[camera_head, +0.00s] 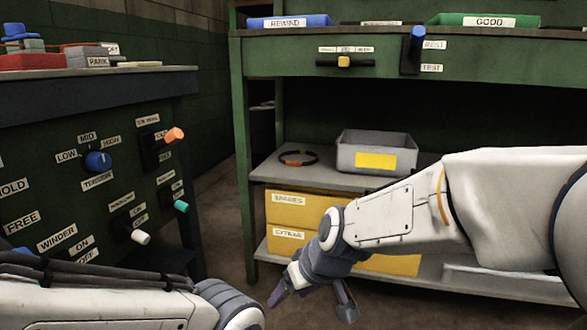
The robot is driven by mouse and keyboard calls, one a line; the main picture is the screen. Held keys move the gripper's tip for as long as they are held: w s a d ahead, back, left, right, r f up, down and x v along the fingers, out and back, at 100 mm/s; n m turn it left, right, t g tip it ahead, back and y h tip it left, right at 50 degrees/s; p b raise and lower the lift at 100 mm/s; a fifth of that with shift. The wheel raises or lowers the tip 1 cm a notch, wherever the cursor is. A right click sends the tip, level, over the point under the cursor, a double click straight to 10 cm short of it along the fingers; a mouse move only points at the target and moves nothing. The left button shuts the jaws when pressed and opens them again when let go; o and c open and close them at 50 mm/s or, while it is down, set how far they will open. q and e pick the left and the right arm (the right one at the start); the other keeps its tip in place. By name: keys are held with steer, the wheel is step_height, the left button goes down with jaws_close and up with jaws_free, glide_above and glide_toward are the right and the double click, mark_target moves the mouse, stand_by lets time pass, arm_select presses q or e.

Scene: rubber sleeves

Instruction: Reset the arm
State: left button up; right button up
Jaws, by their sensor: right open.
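My right arm reaches in from the right edge across the front of the green workbench. My right gripper (311,303) hangs low near the bottom of the view, in front of the lower shelf. Its two fingers are spread apart and nothing shows between them. My left arm lies along the bottom left corner, and its wrist runs out of the picture at the bottom. The left gripper itself does not show.
At left stands a green control panel (60,205) with protruding knobs and levers. The green workbench (300,44) holds a blue tray (288,20) and a green tray (486,20). Below are a grey bin (376,153), a dark ring (298,158) and yellow drawers (305,207).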

steer(key=s+d+f+m+g+h, duration=0.1)
steer(key=s+d+f+m+h, duration=0.2)
steer(key=d, duration=0.7)
steer(key=s+d+f+m+g+h, duration=0.1)
steer(key=s+d+f+m, duration=0.2)
steer(key=s+d+f, duration=0.45)
steer(key=s+a+r+n+g+p, duration=0.1)
steer(key=s+a+r+n+p, duration=0.25)
steer(key=r+p, duration=0.55)
steer(key=s+a+r+n+g+y+p, duration=0.15)
steer(key=s+a+r+p, duration=0.45)
steer(key=r, duration=0.6)
steer(key=s+a+r+n+h+p, duration=0.1)
steer(key=a+r+n+p, duration=0.2)
steer(key=r+p, duration=0.7)
step_height(320, 180, up, 37)
steer(key=p, duration=3.6)
steer(key=shift+s+d, duration=0.2)
steer(key=shift+s, duration=0.15)
steer(key=shift+y, duration=0.25)
